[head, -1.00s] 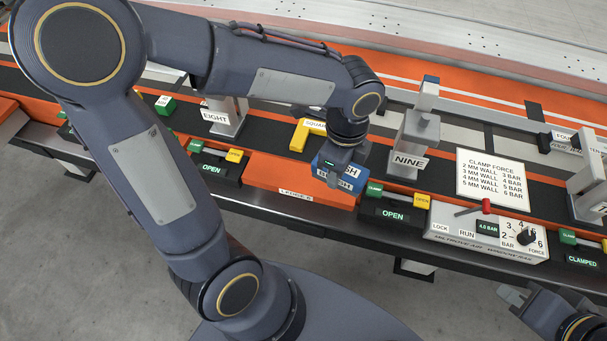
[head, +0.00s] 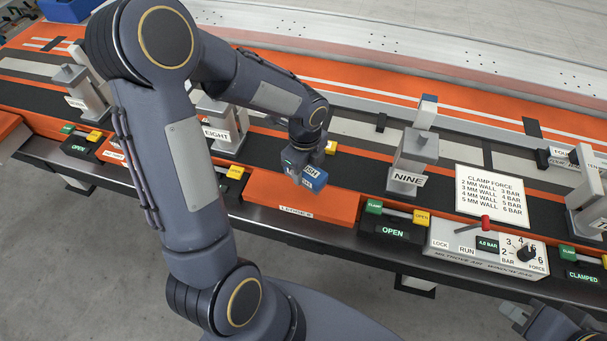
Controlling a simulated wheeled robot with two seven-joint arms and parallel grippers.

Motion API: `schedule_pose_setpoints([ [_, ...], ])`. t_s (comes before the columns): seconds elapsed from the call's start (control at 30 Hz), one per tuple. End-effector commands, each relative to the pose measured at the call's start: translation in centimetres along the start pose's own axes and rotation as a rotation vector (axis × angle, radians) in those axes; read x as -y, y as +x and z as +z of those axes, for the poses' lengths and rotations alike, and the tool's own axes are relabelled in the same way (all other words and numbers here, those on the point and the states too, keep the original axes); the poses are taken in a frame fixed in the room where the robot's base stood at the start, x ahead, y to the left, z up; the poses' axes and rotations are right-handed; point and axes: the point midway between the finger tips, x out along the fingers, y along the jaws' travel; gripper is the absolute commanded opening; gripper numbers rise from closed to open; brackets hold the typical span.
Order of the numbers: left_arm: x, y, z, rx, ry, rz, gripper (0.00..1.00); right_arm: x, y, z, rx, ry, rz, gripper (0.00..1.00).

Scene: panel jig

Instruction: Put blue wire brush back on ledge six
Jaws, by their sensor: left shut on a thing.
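The blue wire brush (head: 310,180) is a blue block with a partly readable white label. Whether the brush touches the ledge, I cannot tell. The ledge top is otherwise bare. My right gripper (head: 516,312) shows only partly at the bottom right edge, away from the ledge; its jaw opening is unclear.
Clamp post NINE (head: 408,178) and a clamp box reading OPEN (head: 392,232) stand right of the ledge. Post EIGHT (head: 218,133) is to the left. A yellow square (head: 331,147) lies behind my gripper. A control box (head: 487,245) with a red lever is further right.

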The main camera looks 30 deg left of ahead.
Motion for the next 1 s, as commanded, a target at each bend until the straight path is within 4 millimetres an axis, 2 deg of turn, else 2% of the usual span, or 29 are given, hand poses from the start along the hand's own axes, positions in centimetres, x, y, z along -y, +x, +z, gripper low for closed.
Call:
schedule_pose_setpoints([
  [0.07,0.2,0.9,0.7,0.0,-0.002,0.004,0.2,0.0,-0.1,0.0,0.0,0.0,0.0,0.0],
  [0.23,0.2,3.4,0.6,0.0,0.001,0.004,0.2,-0.1,0.1,0.1,0.0,0.0,0.0,0.0],
  [0.67,0.2,4.2,0.6,0.0,0.0,0.0,0.2,-0.2,0.4,0.2,0.0,0.0,0.0,0.0],
  [0.7,0.2,4.2,0.6,0.0,0.0,0.001,0.43,-0.2,0.4,0.2,0.0,0.0,0.0,0.0],
  [0.8,0.2,4.1,0.6,0.0,0.0,0.001,0.56,-0.1,0.3,0.2,0.0,0.0,0.0,0.0],
  [0.87,0.2,4.1,0.6,0.0,0.0,0.001,0.63,-0.1,0.3,0.2,0.0,0.0,0.0,0.0],
  [1.0,0.2,4.1,0.6,0.0,0.0,0.001,0.63,-0.1,0.3,0.2,0.0,0.0,0.0,0.0],
])
